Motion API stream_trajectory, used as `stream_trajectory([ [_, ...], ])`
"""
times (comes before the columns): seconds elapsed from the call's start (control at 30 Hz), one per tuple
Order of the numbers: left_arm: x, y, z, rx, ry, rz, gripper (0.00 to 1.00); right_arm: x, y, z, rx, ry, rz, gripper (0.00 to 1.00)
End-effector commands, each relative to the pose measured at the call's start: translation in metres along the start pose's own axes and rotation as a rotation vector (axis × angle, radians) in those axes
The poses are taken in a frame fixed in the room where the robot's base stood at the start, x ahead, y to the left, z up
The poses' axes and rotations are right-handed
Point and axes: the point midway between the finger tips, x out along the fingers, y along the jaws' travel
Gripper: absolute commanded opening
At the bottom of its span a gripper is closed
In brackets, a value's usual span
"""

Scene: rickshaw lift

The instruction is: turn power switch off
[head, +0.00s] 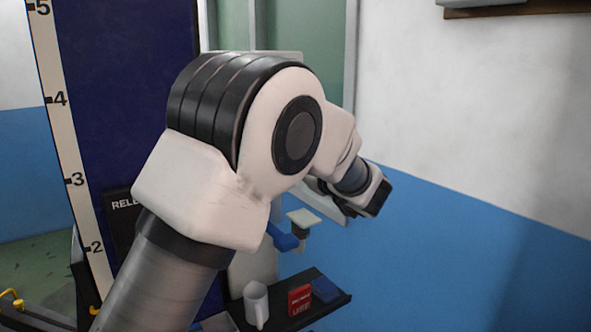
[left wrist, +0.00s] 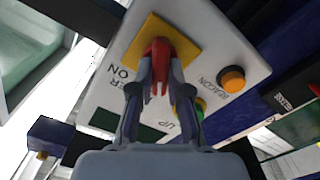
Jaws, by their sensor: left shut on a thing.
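The red power switch knob (left wrist: 160,50) sits on a yellow plate (left wrist: 185,43) on a pale control panel (left wrist: 210,58) in the left wrist view. Lettering ending in "ER" and "ON" is printed beside it. My left gripper (left wrist: 161,72) is shut on the red knob, with one finger on each side of it. In the head view my left arm fills the middle and hides the panel and the fingertips. My right gripper is in neither view.
An orange button (left wrist: 232,79) marked BEACON and a green button (left wrist: 200,104) near UP are close to the fingers. In the head view a dark shelf (head: 335,300) holds a white mug (head: 256,304), a red box (head: 300,300) and a blue item (head: 325,290).

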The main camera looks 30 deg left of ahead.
Motion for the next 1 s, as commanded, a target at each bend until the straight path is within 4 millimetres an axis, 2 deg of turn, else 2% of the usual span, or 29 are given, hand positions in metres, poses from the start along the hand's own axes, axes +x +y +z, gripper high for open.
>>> stream_trajectory([
  [0.03,0.0007,-0.0046,0.0061,-0.022,-0.006,-0.005,0.00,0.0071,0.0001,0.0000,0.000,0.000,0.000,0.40],
  [0.23,0.0007,-0.0037,0.0050,-0.098,-0.006,-0.005,0.00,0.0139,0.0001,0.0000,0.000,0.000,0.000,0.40],
  [0.77,0.0007,-0.0023,0.0033,-0.131,-0.006,-0.005,0.00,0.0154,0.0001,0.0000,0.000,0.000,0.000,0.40],
  [0.8,0.0007,-0.0023,0.0032,-0.131,-0.006,-0.005,0.20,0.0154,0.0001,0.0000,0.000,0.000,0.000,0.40],
  [0.87,0.0006,-0.0021,0.0030,-0.131,-0.005,-0.005,0.41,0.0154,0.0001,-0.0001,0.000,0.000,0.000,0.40],
  [1.0,0.0004,-0.0014,0.0019,-0.132,-0.003,-0.003,0.42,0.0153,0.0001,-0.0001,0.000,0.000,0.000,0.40],
])
